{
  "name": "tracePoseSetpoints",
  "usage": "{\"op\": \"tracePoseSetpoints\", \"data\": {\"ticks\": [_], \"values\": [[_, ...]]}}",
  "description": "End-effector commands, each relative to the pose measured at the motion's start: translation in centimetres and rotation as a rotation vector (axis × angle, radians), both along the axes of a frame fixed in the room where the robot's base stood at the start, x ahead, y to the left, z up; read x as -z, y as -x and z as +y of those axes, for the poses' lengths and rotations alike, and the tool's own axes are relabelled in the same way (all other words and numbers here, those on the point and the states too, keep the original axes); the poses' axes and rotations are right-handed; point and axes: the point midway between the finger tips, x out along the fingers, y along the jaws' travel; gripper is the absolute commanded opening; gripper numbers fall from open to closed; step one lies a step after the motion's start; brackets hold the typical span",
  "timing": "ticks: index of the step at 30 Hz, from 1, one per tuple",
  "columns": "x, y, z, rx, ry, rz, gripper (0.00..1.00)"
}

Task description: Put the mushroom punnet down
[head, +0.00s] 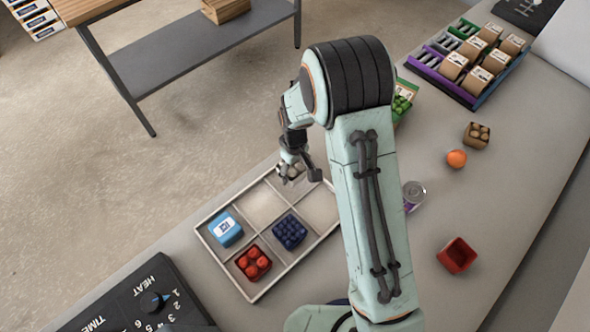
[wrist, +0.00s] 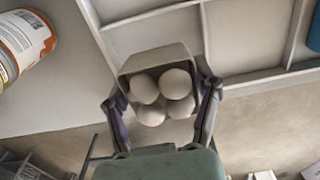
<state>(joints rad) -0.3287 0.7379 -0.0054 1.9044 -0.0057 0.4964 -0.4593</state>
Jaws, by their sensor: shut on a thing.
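My gripper (head: 297,165) is shut on the mushroom punnet, with its dark fingers on either side. In the wrist view, the punnet (wrist: 157,54) is grey-beige and holds several pale round mushrooms (wrist: 162,95) between the fingertips (wrist: 163,95). In the head view, the mushrooms (head: 291,173) show just below the fingers, and most of the punnet is hidden. The gripper is at the far end of the pale divided tray (head: 226,264). I cannot tell whether the punnet touches the tray.
The tray holds a blue box (head: 225,229), red tomatoes (head: 253,263) and a blueberry punnet (head: 290,232); other compartments look empty. A black control panel (head: 135,300) is near left.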

Motion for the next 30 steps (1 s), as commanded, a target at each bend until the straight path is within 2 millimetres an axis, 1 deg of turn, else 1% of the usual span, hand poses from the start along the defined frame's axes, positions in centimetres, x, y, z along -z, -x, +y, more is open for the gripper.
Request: {"op": "tracePoseSetpoints", "data": {"ticks": [1,3,6,13,17,18,20,30], "values": [[1.0,0.2,-0.1,0.0,0.003,0.007,0.26],[2.0,0.2,-0.1,0.0,0.002,0.006,0.26],[2.7,0.1,-0.1,0.0,0.001,0.003,0.26],[2.7,0.1,-0.1,0.0,0.001,0.002,0.26],[3.1,0.2,-0.1,0.0,0.001,0.003,0.26],[3.0,0.2,-0.1,0.0,0.001,0.002,0.71],[3.0,0.2,-0.1,0.0,0.001,0.002,0.88],[2.9,0.2,-0.1,0.0,0.001,0.002,0.88]]}}
